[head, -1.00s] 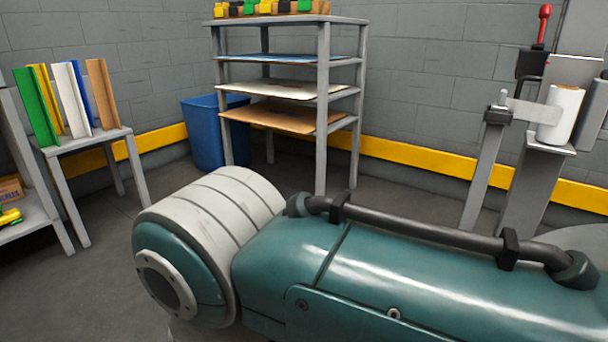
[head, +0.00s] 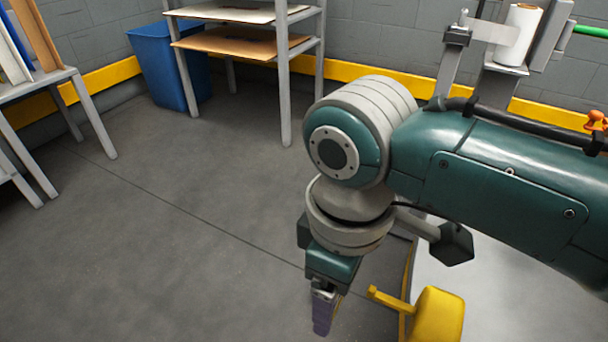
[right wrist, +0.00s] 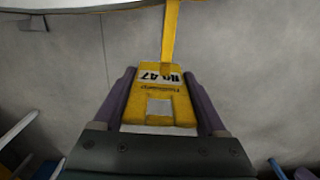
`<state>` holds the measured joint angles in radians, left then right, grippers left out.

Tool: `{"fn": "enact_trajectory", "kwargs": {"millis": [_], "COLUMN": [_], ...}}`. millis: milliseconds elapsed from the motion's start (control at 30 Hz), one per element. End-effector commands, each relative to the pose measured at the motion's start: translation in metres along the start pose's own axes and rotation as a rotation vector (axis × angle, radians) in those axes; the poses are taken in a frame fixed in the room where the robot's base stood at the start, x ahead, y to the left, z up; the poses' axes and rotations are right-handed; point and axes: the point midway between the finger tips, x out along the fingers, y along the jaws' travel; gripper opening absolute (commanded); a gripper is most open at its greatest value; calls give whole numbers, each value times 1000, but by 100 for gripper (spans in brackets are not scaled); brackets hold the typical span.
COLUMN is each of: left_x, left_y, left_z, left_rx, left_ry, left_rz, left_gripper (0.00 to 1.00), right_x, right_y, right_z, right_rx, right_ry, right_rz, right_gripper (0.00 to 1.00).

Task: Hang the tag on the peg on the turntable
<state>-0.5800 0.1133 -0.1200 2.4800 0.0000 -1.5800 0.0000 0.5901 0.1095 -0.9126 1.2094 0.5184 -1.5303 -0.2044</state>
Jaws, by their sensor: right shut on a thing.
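My right gripper (head: 322,322) hangs fingers-down at the end of the teal arm in the head view. In the right wrist view its two purple fingers (right wrist: 162,102) are shut on a yellow tag (right wrist: 175,108) with a pale label reading "No 47" upside down and a pale square patch. A yellow bar (right wrist: 170,35) crosses above the tag; I cannot tell if they touch. In the head view, a yellow peg-like bar (head: 388,299) joins a rounded yellow body (head: 437,316) right of the gripper, by the pale turntable (head: 480,292). The tag is mostly hidden there. My left gripper is out of view.
A grey shelf rack (head: 283,85), a blue bin (head: 165,65) and a grey stand (head: 92,112) with boards are at the back and left. A white roll (head: 518,35) is on a machine at the back right. The floor (head: 170,245) at left is clear.

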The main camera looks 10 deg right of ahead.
Motion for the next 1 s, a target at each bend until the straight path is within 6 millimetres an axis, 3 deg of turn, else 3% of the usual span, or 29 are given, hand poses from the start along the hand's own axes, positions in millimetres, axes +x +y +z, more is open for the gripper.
{"fn": "enact_trajectory", "kwargs": {"millis": [600, 1000], "left_x": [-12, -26], "left_y": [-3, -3], "left_z": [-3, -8], "left_rx": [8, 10], "left_ry": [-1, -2], "left_rz": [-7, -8], "left_gripper": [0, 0], "right_x": [4, 9], "right_y": [0, -1], "right_z": [42, 54], "right_rx": [-1, -1], "right_ry": [-2, 0], "right_rz": [1, -1], "right_gripper": [12, 12]}}
